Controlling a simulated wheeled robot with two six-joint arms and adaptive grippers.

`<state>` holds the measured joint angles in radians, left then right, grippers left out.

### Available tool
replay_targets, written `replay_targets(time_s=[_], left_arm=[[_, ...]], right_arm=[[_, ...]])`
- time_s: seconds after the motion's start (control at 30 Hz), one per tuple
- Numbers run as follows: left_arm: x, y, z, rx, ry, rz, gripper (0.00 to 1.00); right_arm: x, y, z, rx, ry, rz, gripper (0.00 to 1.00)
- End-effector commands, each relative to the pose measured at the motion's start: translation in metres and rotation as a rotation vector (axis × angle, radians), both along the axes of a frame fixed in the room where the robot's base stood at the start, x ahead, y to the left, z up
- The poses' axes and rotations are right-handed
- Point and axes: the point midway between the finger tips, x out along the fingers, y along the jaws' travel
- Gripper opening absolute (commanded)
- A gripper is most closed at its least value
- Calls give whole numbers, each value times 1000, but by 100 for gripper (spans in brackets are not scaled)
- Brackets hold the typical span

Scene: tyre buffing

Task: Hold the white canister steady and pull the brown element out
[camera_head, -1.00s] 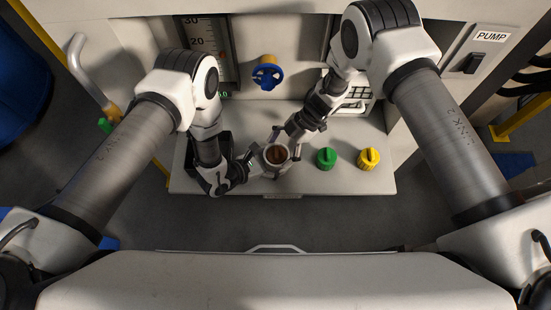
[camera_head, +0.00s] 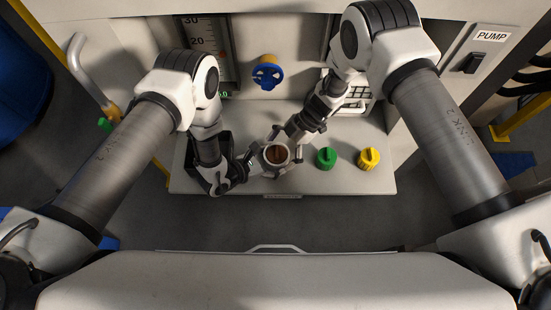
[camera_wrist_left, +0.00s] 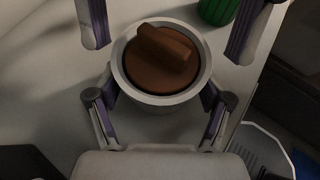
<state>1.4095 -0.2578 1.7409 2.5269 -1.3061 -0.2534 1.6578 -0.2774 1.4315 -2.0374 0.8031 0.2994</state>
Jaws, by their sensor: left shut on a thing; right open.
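The white canister (camera_head: 289,163) stands upright on the pale bench, with the brown element (camera_head: 278,153) seated in its round top. In the left wrist view, the element (camera_wrist_left: 158,58) shows a raised bar across its face, and the canister (camera_wrist_left: 160,102) forms a pale ring around it. My left gripper (camera_head: 268,165) is shut on the canister from the near left, one finger on each side. My right gripper (camera_head: 285,145) comes from the far side, open, with its fingers apart on both sides of the canister top and not touching the element.
A green knob (camera_head: 326,158) and a yellow knob (camera_head: 369,158) stand on the bench to the right. A blue fitting (camera_head: 268,75) is on the back panel, beside a gauge (camera_head: 205,42). A pump switch (camera_head: 474,63) is at the far right. The bench's front edge is close.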

Motion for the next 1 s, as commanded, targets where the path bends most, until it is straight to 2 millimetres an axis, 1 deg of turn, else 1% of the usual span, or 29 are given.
replay_targets(time_s=[0.07, 0.17, 0.3, 0.4, 0.5, 0.7, 0.73, 0.77, 0.8, 1.0], left_arm=[[0, 0, 0, 0, 1, 0, 37], [-1, 0, 0, 1, 2, 0, 37], [-1, 0, -1, 1, 3, 1, 37], [-1, 1, -1, 1, 3, 1, 37], [-1, 0, -1, 2, 5, 1, 37], [-2, 0, -1, 2, 5, 1, 37], [-2, 0, -1, 2, 5, 1, 82], [-2, 0, -1, 2, 5, 1, 93], [-2, 1, -1, 2, 5, 1, 100], [-1, 0, -1, 1, 4, 1, 100]], right_arm=[[2, -2, 4, 0, -2, -1, 100], [8, -10, 14, 0, -4, -3, 100], [17, -27, 37, -1, -3, -3, 100], [21, -36, 50, 0, -1, -1, 100], [23, -41, 56, -1, 1, 0, 100], [24, -41, 57, -1, 1, 0, 100], [24, -41, 57, 0, 1, 1, 100], [24, -41, 57, 0, 1, 1, 100], [24, -41, 57, 0, 1, 1, 100], [24, -41, 57, 0, 1, 1, 100]])
